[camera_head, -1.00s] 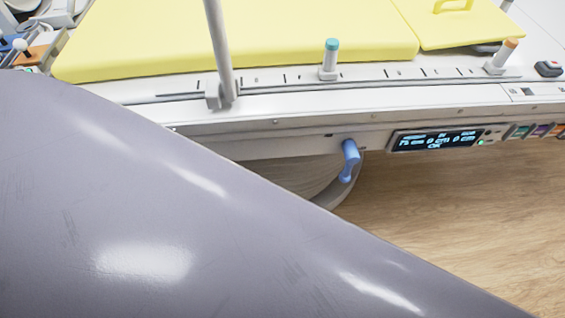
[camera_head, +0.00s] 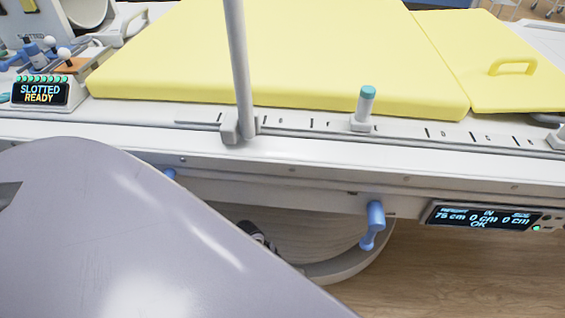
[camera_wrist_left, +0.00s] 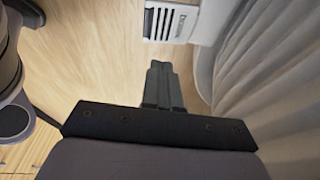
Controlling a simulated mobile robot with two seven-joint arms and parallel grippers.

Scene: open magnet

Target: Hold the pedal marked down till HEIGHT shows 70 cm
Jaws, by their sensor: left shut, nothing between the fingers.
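The display (camera_head: 486,217) on the bed's side rail reads 75 cm, 0 cm and 0 cm, with IN above and OK below; its small headings are too fine to read. My left gripper (camera_wrist_left: 160,68) shows in the left wrist view, shut and empty, over the wooden floor. Ahead of its fingertips is a white block (camera_wrist_left: 172,22) with a dark, unreadable label and slots. I cannot tell whether it is a pedal. No pedal can be made out in the head view, where a large grey shape hides the lower left. My right gripper is not in view.
The bed has a yellow pad (camera_head: 270,60), a upright grey pole (camera_head: 238,70) and a blue handle (camera_head: 373,225) below the rail. A small screen (camera_head: 40,92) reads SLOTTED READY. Pale ribbed folds (camera_wrist_left: 265,80) stand close right of my left gripper.

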